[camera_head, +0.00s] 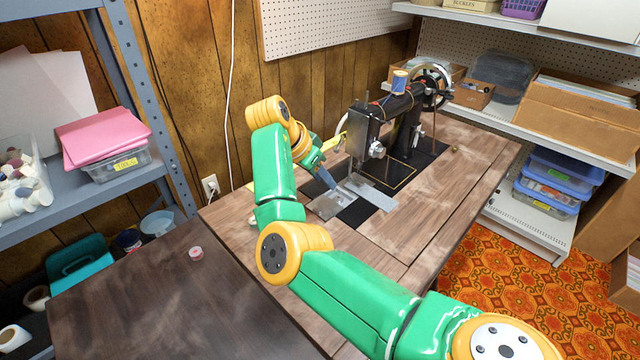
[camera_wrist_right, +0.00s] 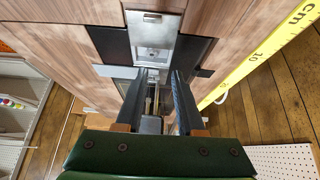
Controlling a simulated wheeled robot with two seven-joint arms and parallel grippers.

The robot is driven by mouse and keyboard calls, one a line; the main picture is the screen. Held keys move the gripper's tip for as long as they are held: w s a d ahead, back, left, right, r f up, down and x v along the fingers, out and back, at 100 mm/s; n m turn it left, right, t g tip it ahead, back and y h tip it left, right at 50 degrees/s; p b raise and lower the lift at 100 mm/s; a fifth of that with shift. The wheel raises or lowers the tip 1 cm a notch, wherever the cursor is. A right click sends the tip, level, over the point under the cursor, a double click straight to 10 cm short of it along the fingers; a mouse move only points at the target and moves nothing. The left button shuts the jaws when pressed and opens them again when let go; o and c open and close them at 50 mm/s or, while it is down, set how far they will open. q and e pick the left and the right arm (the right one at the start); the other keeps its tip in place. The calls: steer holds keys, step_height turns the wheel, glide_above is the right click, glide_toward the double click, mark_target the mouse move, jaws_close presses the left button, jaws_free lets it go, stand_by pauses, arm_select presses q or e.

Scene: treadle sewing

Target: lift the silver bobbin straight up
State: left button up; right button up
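The black sewing machine (camera_head: 405,112) stands on the wooden table, with silver plates (camera_head: 372,194) on its bed. My right gripper (camera_head: 328,181) is beside the machine's needle end, low over the bed, pointing down. In the right wrist view, its two dark fingers (camera_wrist_right: 157,82) are spread apart, with a gap between them. A silver plate with a square recess (camera_wrist_right: 153,54) lies just beyond the fingertips. Thin metal parts show deeper in the gap. I cannot make out the silver bobbin for certain in either view. My left gripper is not in view.
A yellow tape measure (camera_wrist_right: 262,52) lies along the table edge. A blue thread spool (camera_head: 400,82) sits atop the machine. A small red-and-white item (camera_head: 196,253) lies on the dark table (camera_head: 170,305). The wooden tabletop (camera_head: 455,185) right of the machine is mostly clear.

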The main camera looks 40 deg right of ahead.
mark_target(338, 199)
steer(key=x, duration=0.2)
steer(key=s+x, duration=0.1)
steer(key=x, duration=0.3)
steer(key=shift+s+a+f+b, duration=0.2)
steer(key=shift+f+b, duration=0.1)
steer(key=shift+f, duration=0.15)
jaws_close()
